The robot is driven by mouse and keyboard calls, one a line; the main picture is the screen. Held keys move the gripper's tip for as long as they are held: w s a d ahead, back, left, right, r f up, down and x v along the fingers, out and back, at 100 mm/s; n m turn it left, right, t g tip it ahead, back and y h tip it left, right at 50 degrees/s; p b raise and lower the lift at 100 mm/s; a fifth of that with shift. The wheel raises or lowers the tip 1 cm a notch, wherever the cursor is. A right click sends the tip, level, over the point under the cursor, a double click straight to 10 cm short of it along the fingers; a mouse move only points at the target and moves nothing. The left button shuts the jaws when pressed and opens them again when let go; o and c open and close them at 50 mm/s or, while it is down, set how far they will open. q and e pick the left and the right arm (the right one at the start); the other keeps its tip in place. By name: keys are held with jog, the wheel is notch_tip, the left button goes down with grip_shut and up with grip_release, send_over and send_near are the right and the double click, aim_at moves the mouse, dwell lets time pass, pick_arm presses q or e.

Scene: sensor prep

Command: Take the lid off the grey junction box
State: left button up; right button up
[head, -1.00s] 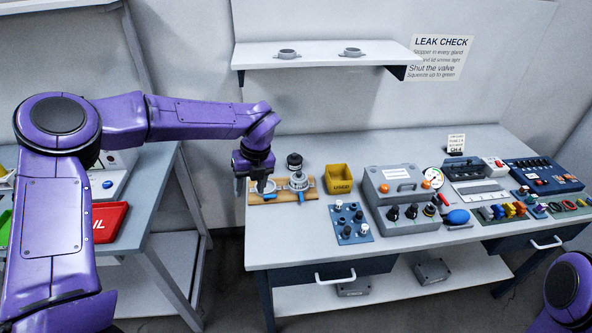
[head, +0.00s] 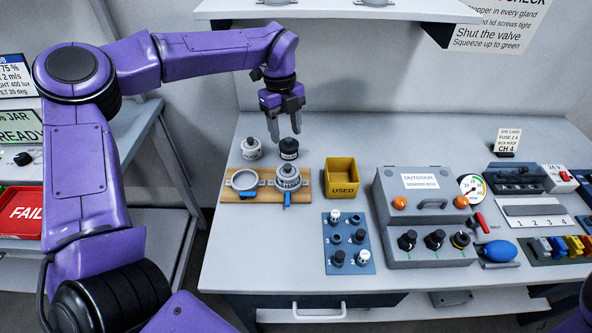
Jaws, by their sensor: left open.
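The grey junction box (head: 392,238) stands on the bench right of centre. Its lid (head: 408,203) is on and carries a white label, an orange knob on each side and a handle. Several dark fittings line the front of the box. My left gripper (head: 286,133) is open and empty, pointing down just above a black-topped cylinder (head: 289,149), well left of the box. I cannot tell whether the fingers touch the cylinder. My right gripper is out of view.
Left of the box are a white-grey cylinder (head: 251,149), a wooden board (head: 231,194) with two round holders, a yellow "USED" bin (head: 341,178) and a blue plate of plugs (head: 336,262). A gauge (head: 472,187) and blue bulb (head: 498,251) sit right. A shelf (head: 335,10) hangs above.

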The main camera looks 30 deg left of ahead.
pick_arm(q)
jog(key=f, duration=0.1)
jog(key=p, duration=0.1)
send_over(288, 166)
jog(key=f, duration=0.2)
jog(key=a+f, duration=0.1)
jog(key=f, duration=0.1)
jog(key=shift+w, duration=0.35)
jog(key=f, duration=0.1)
jog(key=f+p, duration=0.1)
jog(key=f, duration=0.1)
jog(key=f+p, duration=0.1)
jog(key=f, duration=0.1)
jog(key=shift+s+d, duration=0.3)
jog(key=shift+s, duration=0.1)
jog(key=shift+w+f, duration=0.1)
jog(key=shift+f, duration=0.25)
grip_shut()
